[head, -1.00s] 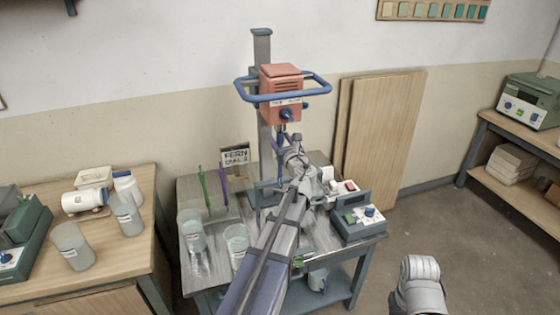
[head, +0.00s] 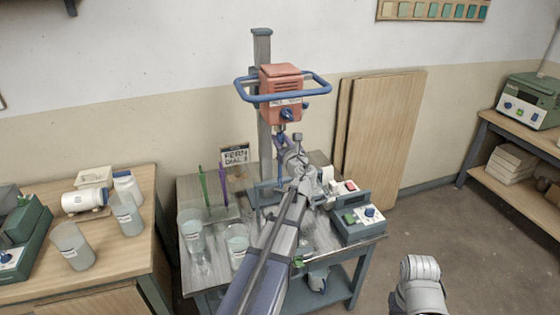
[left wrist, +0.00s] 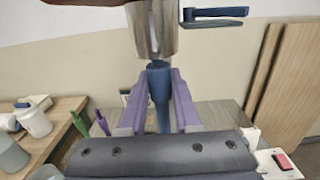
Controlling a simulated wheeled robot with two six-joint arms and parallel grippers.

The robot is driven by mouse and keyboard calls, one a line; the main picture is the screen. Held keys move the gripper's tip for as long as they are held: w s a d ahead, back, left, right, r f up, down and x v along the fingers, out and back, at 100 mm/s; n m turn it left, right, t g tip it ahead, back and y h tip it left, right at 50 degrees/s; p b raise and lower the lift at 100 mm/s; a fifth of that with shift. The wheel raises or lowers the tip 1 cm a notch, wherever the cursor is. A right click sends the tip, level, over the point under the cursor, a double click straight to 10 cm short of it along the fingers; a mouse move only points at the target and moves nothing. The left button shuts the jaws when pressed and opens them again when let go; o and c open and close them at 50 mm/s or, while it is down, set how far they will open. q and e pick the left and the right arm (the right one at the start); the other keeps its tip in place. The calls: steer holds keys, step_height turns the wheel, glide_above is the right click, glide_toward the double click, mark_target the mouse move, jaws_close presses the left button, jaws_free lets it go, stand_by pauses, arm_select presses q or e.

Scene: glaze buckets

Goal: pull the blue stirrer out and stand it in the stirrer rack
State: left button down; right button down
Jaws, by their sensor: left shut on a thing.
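The blue stirrer (left wrist: 159,92) stands upright between the purple fingers of my left gripper (left wrist: 158,105) in the left wrist view. Its top is directly under the silver chuck (left wrist: 153,30); I cannot tell whether it is inside. In the head view my left gripper (head: 281,147) is under the orange mixer head (head: 281,90), and my arm hides much of the stirrer's lower part. The stirrer rack (head: 222,213) is at the left back of the bench, holding a green stirrer (head: 203,187) and a purple stirrer (head: 223,185).
Two glaze buckets, one (head: 192,232) and another (head: 237,247), stand at the bench's left front. A control box (head: 358,218) is at the right, beside my arm. A blue guard rail (head: 325,87) surrounds the mixer head. A small sign (head: 235,155) stands behind the rack.

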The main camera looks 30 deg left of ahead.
arm_select(q)
steer(key=shift+f+b, duration=0.45)
steer(key=shift+b, duration=0.05)
steer(key=shift+f+b, duration=1.3)
steer(key=v, duration=1.1)
stand_by(1.1)
stand_by(0.6)
